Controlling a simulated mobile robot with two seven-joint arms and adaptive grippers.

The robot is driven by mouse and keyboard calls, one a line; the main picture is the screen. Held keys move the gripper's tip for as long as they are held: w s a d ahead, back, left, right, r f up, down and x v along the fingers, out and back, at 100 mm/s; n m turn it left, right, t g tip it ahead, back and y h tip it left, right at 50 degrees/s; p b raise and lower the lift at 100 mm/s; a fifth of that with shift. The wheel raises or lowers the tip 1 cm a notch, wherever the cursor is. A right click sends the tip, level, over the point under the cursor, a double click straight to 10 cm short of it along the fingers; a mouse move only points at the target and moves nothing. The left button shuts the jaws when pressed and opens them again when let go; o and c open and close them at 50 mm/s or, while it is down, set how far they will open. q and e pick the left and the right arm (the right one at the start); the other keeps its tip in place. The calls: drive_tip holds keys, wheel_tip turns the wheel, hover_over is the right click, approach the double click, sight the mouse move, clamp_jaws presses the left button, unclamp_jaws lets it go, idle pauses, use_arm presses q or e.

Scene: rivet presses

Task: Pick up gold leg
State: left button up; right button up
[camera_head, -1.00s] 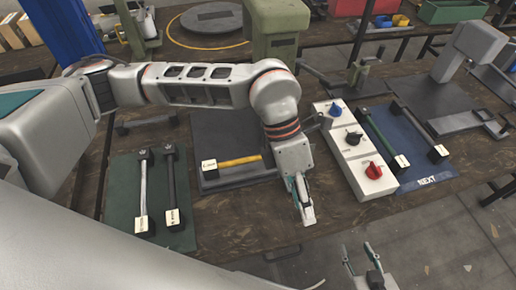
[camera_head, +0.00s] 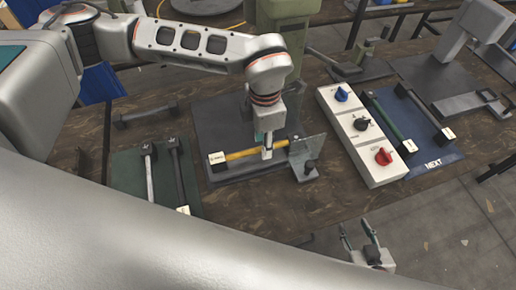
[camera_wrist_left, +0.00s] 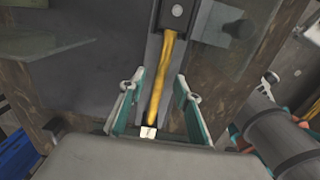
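The gold leg (camera_head: 243,154) lies across the dark press plate (camera_head: 226,118). It has a dark block with a white label at its left end. My left gripper (camera_head: 267,152) points down over the leg's right half in the head view. In the left wrist view, its two teal-padded fingers are spread on either side of the gold leg (camera_wrist_left: 165,75), with gaps visible. I cannot tell how deep the fingertips reach around it. My right gripper (camera_head: 357,232) is open and empty beyond the table's front edge.
A green mat (camera_head: 128,174) with a silver and a dark leg lies left. A white control box (camera_head: 348,147) with blue, black and red knobs stands right. Beyond it is a blue mat (camera_head: 437,157) marked NEXT, with a green leg (camera_head: 388,123).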

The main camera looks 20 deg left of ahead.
use_arm(q)
drive_tip(key=shift+d+f, duration=0.1)
drive_tip(key=shift+f, duration=1.35)
clamp_jaws()
drive_tip(key=shift+w+r, duration=0.1)
